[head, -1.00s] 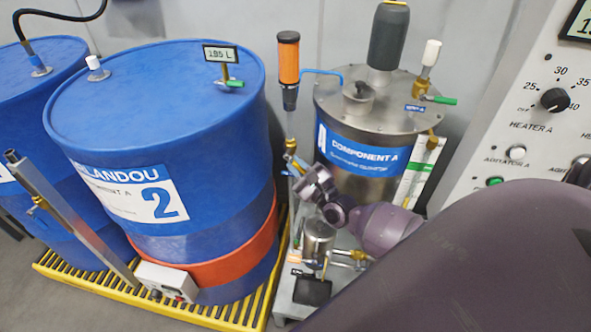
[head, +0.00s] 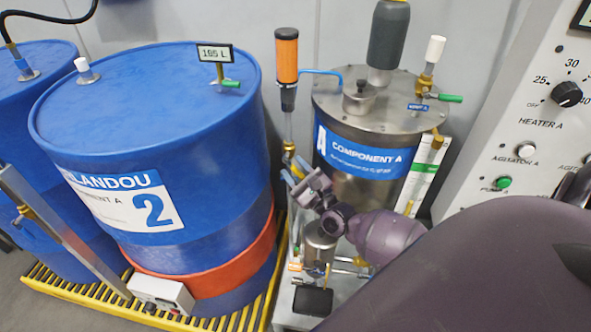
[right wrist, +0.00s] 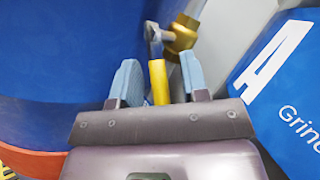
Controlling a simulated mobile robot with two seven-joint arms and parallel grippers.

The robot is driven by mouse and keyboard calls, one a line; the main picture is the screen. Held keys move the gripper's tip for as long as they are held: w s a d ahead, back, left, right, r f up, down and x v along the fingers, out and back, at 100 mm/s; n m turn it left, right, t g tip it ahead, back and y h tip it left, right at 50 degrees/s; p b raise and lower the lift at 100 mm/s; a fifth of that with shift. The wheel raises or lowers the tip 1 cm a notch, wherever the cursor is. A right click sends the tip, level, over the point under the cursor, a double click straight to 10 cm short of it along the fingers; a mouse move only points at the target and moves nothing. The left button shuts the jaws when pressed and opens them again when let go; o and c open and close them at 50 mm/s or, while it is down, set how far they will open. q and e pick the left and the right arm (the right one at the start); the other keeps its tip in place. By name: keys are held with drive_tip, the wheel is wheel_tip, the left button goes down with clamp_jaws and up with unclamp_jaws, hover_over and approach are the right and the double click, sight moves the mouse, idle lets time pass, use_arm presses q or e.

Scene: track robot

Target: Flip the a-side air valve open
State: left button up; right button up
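The air valve is a brass fitting (head: 289,147) on the thin pipe below the orange-topped cylinder (head: 287,62). In the right wrist view, the brass body (right wrist: 181,36) has a grey metal piece and a yellow lever handle (right wrist: 158,82) that points down toward my gripper. My right gripper (head: 292,174) is just below the fitting. In the right wrist view its two blue-grey fingers (right wrist: 158,80) are open, with the yellow handle between them and a gap on each side. I cannot tell how deep the handle sits between them. My left gripper is not in view.
A blue drum (head: 140,130) stands close on the left. The steel Component A tank (head: 350,190) is close on the right. A small metal pot (head: 319,246) and brass piping sit below the gripper. A control panel (head: 530,120) stands at the right.

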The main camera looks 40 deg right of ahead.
drive_tip(key=shift+s, duration=0.1)
drive_tip(key=shift+s+f, duration=0.15)
drive_tip(key=shift+s, duration=0.05)
drive_tip(key=s, duration=1.2)
drive_tip(key=shift+s+d, duration=0.25)
drive_tip(key=shift+s, duration=0.05)
